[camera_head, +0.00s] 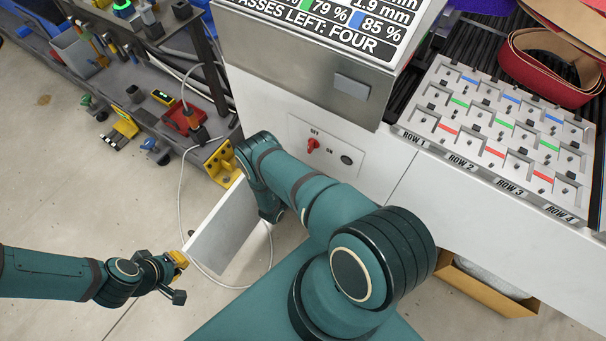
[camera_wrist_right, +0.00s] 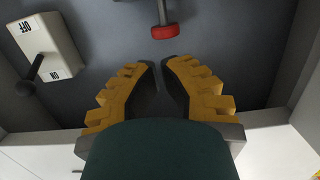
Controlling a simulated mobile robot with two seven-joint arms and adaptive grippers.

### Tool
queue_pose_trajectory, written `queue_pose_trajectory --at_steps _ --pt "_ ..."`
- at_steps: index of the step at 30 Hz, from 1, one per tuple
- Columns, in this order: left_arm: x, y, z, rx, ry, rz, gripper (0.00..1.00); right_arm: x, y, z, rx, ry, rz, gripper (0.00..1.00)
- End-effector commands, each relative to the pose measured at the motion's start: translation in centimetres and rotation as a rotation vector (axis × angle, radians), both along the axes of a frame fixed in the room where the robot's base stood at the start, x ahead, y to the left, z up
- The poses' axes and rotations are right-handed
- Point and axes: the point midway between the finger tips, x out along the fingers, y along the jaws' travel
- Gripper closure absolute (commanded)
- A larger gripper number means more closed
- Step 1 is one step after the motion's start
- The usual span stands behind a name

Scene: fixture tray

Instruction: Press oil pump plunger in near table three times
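A red-capped rod (camera_wrist_right: 165,31), which looks like the pump plunger, hangs from the top edge of the right wrist view against a dark grey surface. My right gripper (camera_wrist_right: 160,66) has its yellow ridged fingers a little apart with nothing between them. The fingertips point at the red cap and look apart from it. The plunger is not visible in the head view, where my right arm covers part of the white machine. My left gripper (camera_head: 176,262) is at the outer edge of a white panel (camera_head: 222,238). Contact and finger opening there are unclear.
In the right wrist view, an OFF/ON lever switch (camera_wrist_right: 48,55) stands left of the fingers, and pale walls border the recess. The machine carries a red knob (camera_head: 313,146) and a slotted fixture tray (camera_head: 440,108). A cluttered bench (camera_head: 90,70) stands at left.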

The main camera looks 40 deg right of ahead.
Motion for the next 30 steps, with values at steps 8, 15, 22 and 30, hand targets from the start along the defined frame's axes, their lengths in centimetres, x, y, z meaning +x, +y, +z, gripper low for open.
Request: queue_pose_trajectory --at_steps 8,15,22,30 --pt "0.0 0.0 0.0 0.0 0.0 0.0 1.0 0.1 -0.1 0.1 0.0 0.0 0.0 1.0" --pt "0.0 0.0 0.0 0.0 0.0 0.0 1.0 0.1 -0.1 0.1 0.0 0.0 0.0 1.0" --pt "0.0 0.0 0.0 0.0 0.0 0.0 1.0 0.3 0.0 0.2 0.011 0.004 0.005 1.0" --pt "0.0 0.0 0.0 0.0 0.0 0.0 1.0 3.8 2.7 2.0 0.31 0.13 0.175 1.0"
